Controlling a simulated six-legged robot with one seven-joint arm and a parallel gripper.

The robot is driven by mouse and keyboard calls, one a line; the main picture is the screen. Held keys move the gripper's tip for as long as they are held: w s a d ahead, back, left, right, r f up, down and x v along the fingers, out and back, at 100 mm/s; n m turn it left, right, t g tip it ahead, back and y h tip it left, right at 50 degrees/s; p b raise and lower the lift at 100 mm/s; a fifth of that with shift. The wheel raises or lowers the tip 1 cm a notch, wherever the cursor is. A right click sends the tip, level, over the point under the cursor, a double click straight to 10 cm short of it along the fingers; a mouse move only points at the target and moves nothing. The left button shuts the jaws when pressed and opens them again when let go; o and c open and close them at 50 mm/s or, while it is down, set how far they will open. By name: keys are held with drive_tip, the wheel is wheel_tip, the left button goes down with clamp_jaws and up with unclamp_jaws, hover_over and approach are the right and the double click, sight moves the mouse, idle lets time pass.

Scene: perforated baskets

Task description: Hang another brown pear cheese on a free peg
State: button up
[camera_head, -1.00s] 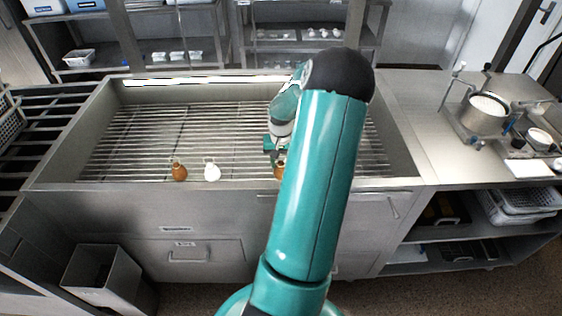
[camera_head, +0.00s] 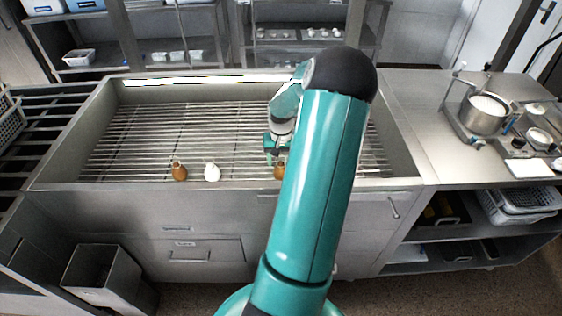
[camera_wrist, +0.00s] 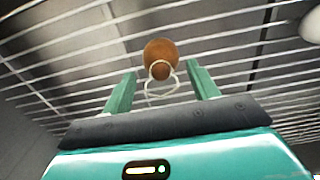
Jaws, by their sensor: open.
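A brown pear cheese (camera_wrist: 160,55) with a pale cord loop shows in the wrist view, just ahead of and between my fingertips. The same cheese (camera_head: 279,171) shows in the head view, partly hidden by my arm. My gripper (camera_wrist: 162,85) is open, its two green fingers on either side of the loop, with nothing clamped. In the head view my gripper (camera_head: 275,152) is just above this cheese. Another brown pear cheese (camera_head: 180,171) stands at the left near the front of the rack. I cannot make out a free peg.
A white pear cheese (camera_head: 212,172) stands beside the left brown one; a white shape (camera_wrist: 311,27) shows at the wrist view's right edge. The barred rack (camera_head: 130,140) lies inside a steel basin with raised walls (camera_head: 60,150). A pot (camera_head: 485,113) stands on the right counter.

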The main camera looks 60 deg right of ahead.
wheel_tip(320, 180, up, 13)
drive_tip(key=shift+f, duration=0.2)
